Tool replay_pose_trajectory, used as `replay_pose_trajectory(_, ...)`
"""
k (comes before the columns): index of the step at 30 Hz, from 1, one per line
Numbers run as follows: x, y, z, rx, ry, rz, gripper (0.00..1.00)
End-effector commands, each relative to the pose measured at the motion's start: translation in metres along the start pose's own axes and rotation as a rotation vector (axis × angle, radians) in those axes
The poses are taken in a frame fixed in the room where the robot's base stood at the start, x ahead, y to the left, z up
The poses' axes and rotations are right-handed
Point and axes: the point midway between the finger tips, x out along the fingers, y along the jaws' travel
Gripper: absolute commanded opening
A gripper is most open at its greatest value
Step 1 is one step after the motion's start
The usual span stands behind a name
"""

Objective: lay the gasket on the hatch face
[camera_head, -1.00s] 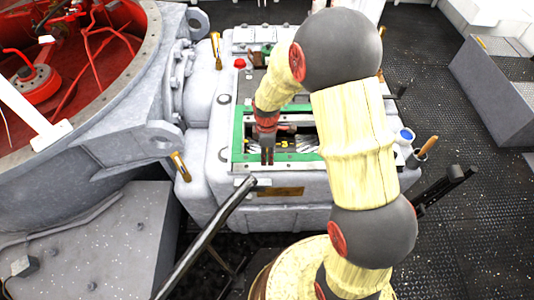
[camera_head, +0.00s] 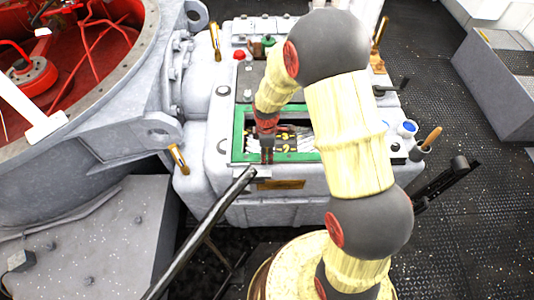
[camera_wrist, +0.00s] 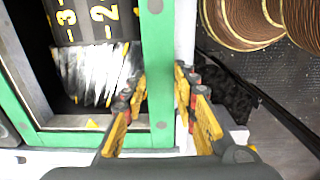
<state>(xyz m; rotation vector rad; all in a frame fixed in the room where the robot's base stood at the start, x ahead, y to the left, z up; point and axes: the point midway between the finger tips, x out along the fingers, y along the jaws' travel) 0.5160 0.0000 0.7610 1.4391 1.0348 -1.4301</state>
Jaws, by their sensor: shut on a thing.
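The gasket is a flat green rectangular frame (camera_head: 238,134), over the opening in the top of a pale grey housing. It also shows in the wrist view (camera_wrist: 155,40), with one corner at lower left. My gripper (camera_head: 267,160) points down at the gasket's near side. In the wrist view its yellow fingers (camera_wrist: 160,85) straddle one green strip, shut on it. The hatch face shows as a pale strip (camera_wrist: 185,30) just beyond the gasket. I cannot tell whether the gasket touches the face. My arm hides its right part.
Inside the opening are dark parts with yellow numerals (camera_wrist: 90,20) and a whitish brush-like piece (camera_wrist: 95,75). A black bar (camera_head: 205,232) slants up toward the housing's near edge. A wood-handled tool (camera_head: 430,140) and blue-topped cup (camera_head: 408,128) stand at right. A red-lined round tub (camera_head: 90,90) is at left.

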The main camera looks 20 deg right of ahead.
Motion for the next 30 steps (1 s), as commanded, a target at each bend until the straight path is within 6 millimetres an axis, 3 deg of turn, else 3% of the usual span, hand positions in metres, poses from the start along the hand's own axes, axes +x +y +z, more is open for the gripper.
replay_pose_trajectory(5, 0.002, -0.001, 0.000, 0.000, -0.001, -0.002, 0.08)
replay_pose_trajectory(6, 0.002, -0.001, 0.001, 0.000, -0.001, -0.003, 0.30)
replay_pose_trajectory(16, 0.002, -0.001, 0.000, 0.000, -0.001, -0.003, 0.49)
replay_pose_trajectory(26, 0.000, -0.001, 0.000, 0.000, -0.001, -0.002, 0.50)
replay_pose_trajectory(30, -0.012, 0.000, 0.000, 0.000, 0.000, 0.000, 0.50)
